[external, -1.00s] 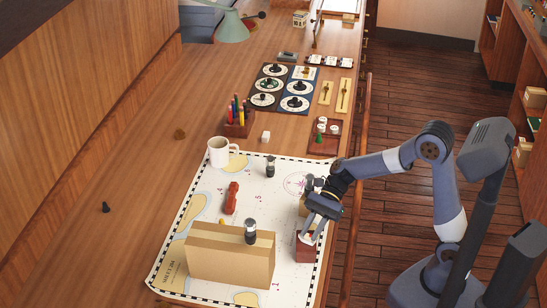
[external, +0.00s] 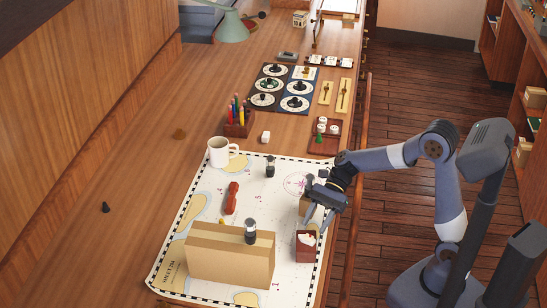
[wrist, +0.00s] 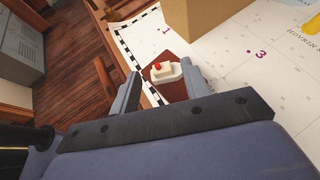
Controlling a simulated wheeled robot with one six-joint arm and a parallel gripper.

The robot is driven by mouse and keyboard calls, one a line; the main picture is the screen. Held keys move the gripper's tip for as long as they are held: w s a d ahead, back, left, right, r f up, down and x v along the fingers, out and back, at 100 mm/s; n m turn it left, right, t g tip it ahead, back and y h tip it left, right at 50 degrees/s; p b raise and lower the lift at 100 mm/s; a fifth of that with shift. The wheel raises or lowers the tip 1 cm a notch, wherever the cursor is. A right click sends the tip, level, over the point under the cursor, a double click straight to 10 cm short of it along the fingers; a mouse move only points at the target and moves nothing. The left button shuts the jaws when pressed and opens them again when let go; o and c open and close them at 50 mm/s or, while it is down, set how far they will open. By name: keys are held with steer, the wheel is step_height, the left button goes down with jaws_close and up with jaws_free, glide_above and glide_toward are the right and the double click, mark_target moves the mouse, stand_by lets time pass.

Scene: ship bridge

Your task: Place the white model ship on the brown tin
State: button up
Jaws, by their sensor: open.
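The white model ship (external: 306,239) rests on top of the reddish-brown tin (external: 306,253) near the right edge of the chart. In the wrist view the ship (wrist: 162,72), with a red part on top, lies on the tin (wrist: 172,90) and appears between and beyond my fingertips. My gripper (external: 316,223) is open and empty, just above and behind the ship, apart from it in the external view. The two fingers also show in the wrist view (wrist: 159,84). The underside of the ship is hidden.
A tan box (external: 304,206) stands behind the tin, partly hidden by my gripper. A large cardboard box (external: 230,262) stands to the left, with a dark cylinder (external: 250,231) beside or on it. A red handset-like object (external: 231,198) and a white mug (external: 218,152) are farther back.

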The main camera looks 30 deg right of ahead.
steer(key=v, duration=0.9)
steer(key=x, duration=1.2)
steer(key=shift+s+a, duration=0.1)
steer(key=shift+a, duration=0.05)
steer(key=shift+r, duration=1.55)
steer(key=shift+f, duration=0.1)
